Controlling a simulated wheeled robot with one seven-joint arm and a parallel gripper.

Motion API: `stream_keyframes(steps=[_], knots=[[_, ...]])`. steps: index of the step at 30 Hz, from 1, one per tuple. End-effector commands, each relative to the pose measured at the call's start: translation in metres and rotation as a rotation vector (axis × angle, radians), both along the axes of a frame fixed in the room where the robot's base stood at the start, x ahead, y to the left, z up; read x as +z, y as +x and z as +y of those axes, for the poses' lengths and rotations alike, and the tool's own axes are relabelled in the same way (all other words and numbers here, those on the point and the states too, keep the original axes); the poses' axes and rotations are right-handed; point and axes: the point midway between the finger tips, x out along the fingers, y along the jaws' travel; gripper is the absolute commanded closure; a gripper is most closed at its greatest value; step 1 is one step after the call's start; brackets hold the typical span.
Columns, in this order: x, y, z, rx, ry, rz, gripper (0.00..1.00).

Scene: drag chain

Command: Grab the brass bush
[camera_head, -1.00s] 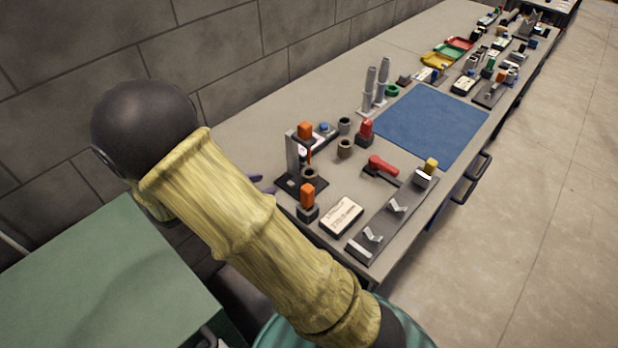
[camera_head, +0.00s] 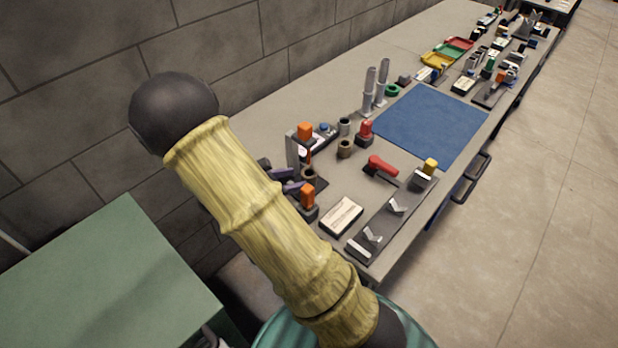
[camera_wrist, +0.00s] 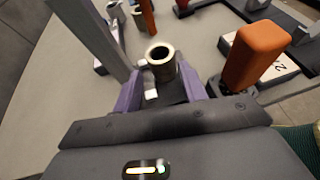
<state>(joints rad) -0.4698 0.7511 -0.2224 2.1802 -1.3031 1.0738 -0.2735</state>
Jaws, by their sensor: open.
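A short brown-metal bush (camera_head: 309,174), which looks like the brass bush, stands upright by the dark base of a grey post at the near left of the bench. In the wrist view it (camera_wrist: 161,58) shows its pale ring top and dark bore. My gripper (camera_head: 291,180) has purple fingers and is beside this bush at the bench's left edge. In the wrist view my gripper (camera_wrist: 160,80) is open, with the bush ahead, between the finger lines. I cannot tell whether the fingers touch it. A similar brown bush (camera_head: 345,149) stands farther back.
The grey post (camera_wrist: 92,38) rises close to the left finger. An orange-topped block (camera_wrist: 256,55) stands close on the right; it also shows in the head view (camera_head: 308,196). A white label plate (camera_head: 341,216) lies nearby. The blue mat (camera_head: 430,122) is clear.

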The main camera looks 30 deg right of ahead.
Motion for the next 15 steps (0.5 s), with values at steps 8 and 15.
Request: stream_keyframes(steps=[8,15], knots=[[-0.017,0.004,-0.036,-0.005,-0.002,0.003,0.58],[-0.021,0.006,-0.041,0.003,-0.001,0.0,0.58]])
